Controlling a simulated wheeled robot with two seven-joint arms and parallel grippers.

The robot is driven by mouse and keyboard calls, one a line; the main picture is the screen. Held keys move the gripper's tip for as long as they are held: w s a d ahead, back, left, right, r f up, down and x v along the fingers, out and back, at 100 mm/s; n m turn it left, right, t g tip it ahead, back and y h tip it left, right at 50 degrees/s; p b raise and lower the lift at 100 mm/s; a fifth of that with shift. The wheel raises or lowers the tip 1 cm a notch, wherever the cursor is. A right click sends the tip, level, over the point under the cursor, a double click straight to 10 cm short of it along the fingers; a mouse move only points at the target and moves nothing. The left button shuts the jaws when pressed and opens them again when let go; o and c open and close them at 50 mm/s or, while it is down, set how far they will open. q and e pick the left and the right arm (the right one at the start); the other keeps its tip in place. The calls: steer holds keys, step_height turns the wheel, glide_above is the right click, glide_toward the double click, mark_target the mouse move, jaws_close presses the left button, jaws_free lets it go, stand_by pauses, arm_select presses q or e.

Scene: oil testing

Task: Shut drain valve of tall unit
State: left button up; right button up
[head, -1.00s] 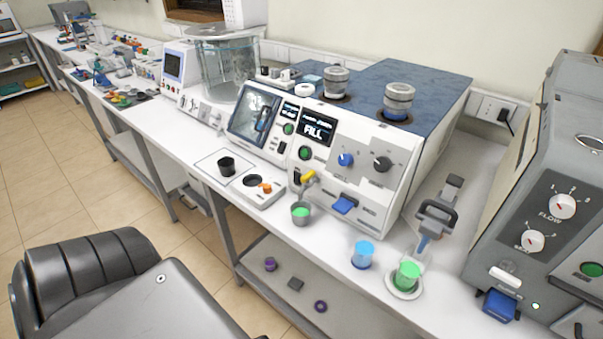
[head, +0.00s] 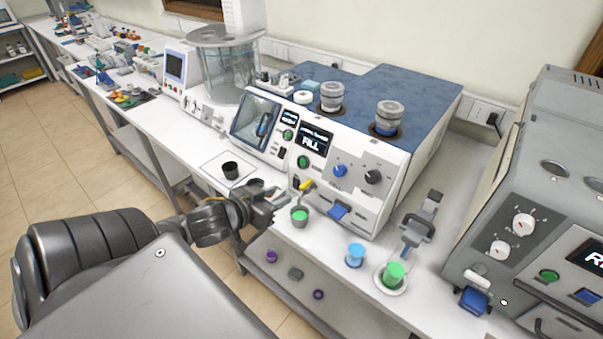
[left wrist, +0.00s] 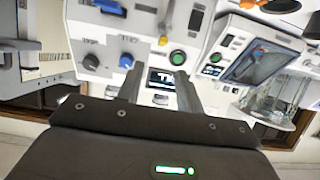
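The white bench unit (head: 370,155) with a blue top and a FILL display stands at mid-bench. A yellow valve lever (head: 306,185) sticks out low on its front, above a grey cup of green liquid (head: 299,216). My left gripper (head: 277,194) is just left of the lever and cup in the head view, apart from the lever. In the left wrist view, the two fingers (left wrist: 159,75) are spread with nothing between them, facing the unit's panel, which appears upside down. The yellow lever (left wrist: 163,41) shows beyond the fingertips. My right gripper is not in view.
A black cup (head: 230,170) stands left of my gripper. A blue-liquid cup (head: 355,254) and a green-liquid cup (head: 394,273) stand to the right. A blue tab (head: 339,212) juts from the unit's front. A grey machine (head: 515,215) stands at the far right.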

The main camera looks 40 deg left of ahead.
arm_select(q)
steer(key=b, duration=0.7)
glide_toward(304, 184)
steer(key=x, duration=0.3)
steer(key=shift+s+d+f, duration=0.15)
steer(key=shift+f, duration=0.05)
steer(key=b+x, duration=0.1)
steer(key=x, duration=0.3)
steer(key=shift+r, duration=0.15)
steer(key=shift+w, duration=0.65)
steer(key=shift+c, duration=0.5)
